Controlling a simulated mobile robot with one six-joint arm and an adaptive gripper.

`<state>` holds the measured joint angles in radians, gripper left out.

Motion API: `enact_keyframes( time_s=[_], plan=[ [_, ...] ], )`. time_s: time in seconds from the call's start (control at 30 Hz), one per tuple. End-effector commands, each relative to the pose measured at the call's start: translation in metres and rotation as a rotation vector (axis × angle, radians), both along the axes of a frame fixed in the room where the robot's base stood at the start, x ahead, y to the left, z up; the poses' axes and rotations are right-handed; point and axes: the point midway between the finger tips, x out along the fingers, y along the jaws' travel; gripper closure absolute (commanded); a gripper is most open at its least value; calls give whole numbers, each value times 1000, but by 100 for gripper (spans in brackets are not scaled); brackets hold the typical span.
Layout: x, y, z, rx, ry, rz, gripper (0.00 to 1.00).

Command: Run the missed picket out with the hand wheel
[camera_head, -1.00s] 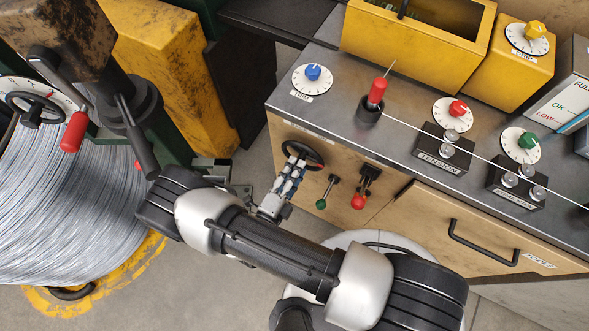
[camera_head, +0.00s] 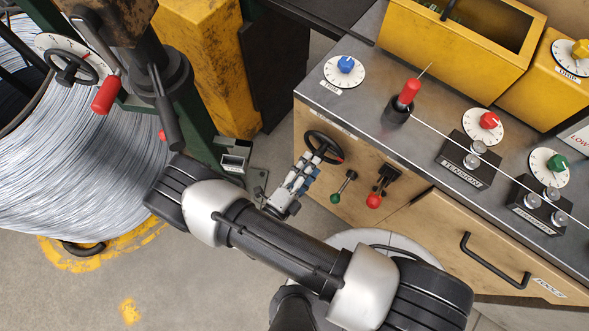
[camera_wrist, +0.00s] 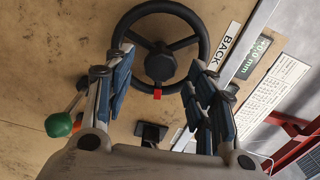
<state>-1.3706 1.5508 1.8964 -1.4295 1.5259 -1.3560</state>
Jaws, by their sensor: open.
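The black hand wheel (camera_head: 324,147) is on the wooden front of the workbench, below its left end. Whether either finger touches the rim, I cannot tell. I cannot make out a missed picket.
A green-knobbed lever (camera_head: 344,186) and a red-knobbed lever (camera_head: 380,186) stick out right of the wheel. A drawer handle (camera_head: 495,260) is farther right. Another handwheel (camera_head: 73,68) sits above the wire coil (camera_head: 90,150). A "BACK" label (camera_wrist: 231,45) is beside the wheel.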

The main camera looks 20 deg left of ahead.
Motion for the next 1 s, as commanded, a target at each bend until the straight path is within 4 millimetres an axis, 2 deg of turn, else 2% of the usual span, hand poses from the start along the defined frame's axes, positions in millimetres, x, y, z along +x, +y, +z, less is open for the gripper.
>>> enact_keyframes(
  time_s=[0.2,0.4,0.6,1.0],
  plan=[
    [-45,18,0,1,-1,8,49],
    [-77,29,0,1,0,4,49],
    [-89,32,0,0,0,1,49],
    [-89,32,0,0,0,0,49]
  ],
)
